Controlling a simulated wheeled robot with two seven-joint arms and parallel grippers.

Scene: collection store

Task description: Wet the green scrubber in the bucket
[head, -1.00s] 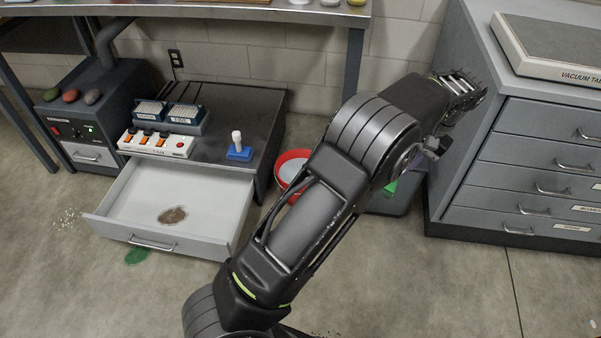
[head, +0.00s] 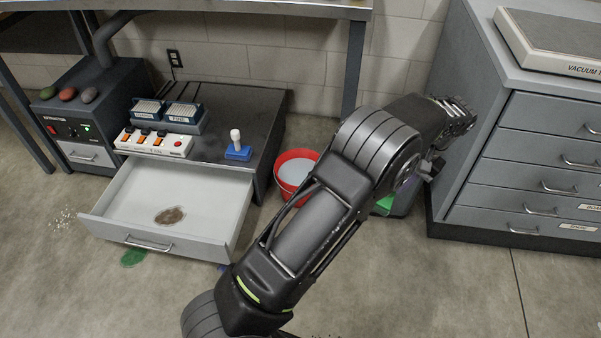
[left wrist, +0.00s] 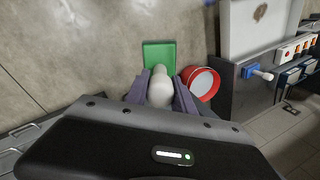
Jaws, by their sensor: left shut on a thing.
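The green scrubber is a green block (left wrist: 158,55) with a white rounded handle (left wrist: 160,88), in the left wrist view. My left gripper (left wrist: 160,95) is shut on the handle, a purple finger on each side. In the head view my own arm covers most of the gripper; only a bit of the green block (head: 384,204) shows below the arm. The red bucket (head: 281,184) stands on the floor left of the scrubber, with pale grey water inside. It also shows in the left wrist view (left wrist: 215,87), right of the block. My right gripper is not in view.
A low cabinet with an open, brown-stained drawer (head: 228,224) stands left of the bucket. A blue scrubber (head: 238,153) with a white handle sits on its top. A grey drawer cabinet (head: 470,185) stands close on the right. A green patch (head: 133,258) is on the floor.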

